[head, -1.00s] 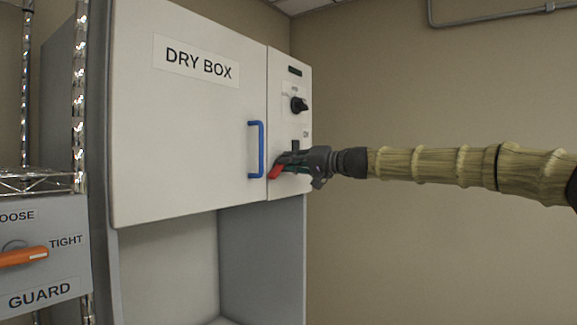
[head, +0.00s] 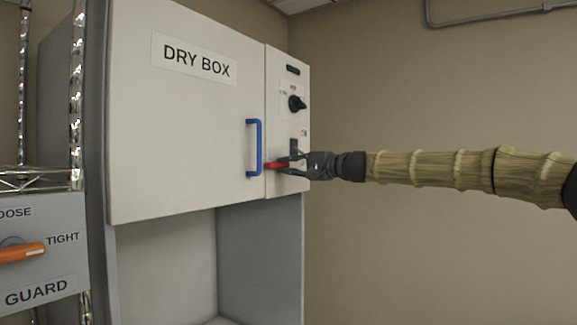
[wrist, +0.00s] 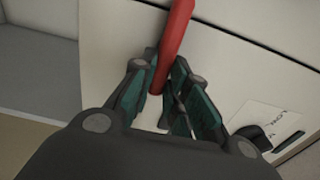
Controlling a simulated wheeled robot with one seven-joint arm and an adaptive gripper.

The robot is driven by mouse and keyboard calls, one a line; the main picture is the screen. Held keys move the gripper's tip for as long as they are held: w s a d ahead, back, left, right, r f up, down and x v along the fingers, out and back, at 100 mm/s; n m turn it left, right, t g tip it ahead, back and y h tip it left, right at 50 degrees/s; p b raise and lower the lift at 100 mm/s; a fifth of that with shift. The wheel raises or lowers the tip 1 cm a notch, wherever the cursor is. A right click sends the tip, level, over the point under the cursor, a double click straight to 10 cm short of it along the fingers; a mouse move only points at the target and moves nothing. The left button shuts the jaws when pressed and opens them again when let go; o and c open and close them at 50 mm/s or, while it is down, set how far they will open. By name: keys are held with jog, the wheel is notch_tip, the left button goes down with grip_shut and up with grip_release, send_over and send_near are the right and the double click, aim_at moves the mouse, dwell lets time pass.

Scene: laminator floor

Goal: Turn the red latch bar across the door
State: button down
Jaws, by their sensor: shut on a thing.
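The red latch bar (head: 275,166) is on the front of the dry box, at the seam between door and side panel. It lies about level in the head view, and its left end crosses the seam onto the door (head: 180,130). My gripper (head: 284,165) reaches in from the right and is shut on the bar. In the wrist view the red bar (wrist: 172,45) runs between the fingers of my gripper (wrist: 160,85). The fingers hide part of the bar and its pivot.
A blue door handle (head: 254,148) stands just left of the bar. A black knob (head: 297,103) is above it on the side panel. A guard box with an orange lever (head: 22,253) is at the lower left, by a wire rack (head: 76,110). Open space lies below the door.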

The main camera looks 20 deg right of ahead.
dwell(0.4)
jog(key=c, duration=1.4)
grip_release()
jog(key=shift+d+f, duration=0.1)
jog(key=v, duration=1.2)
jog(key=shift+d, duration=0.1)
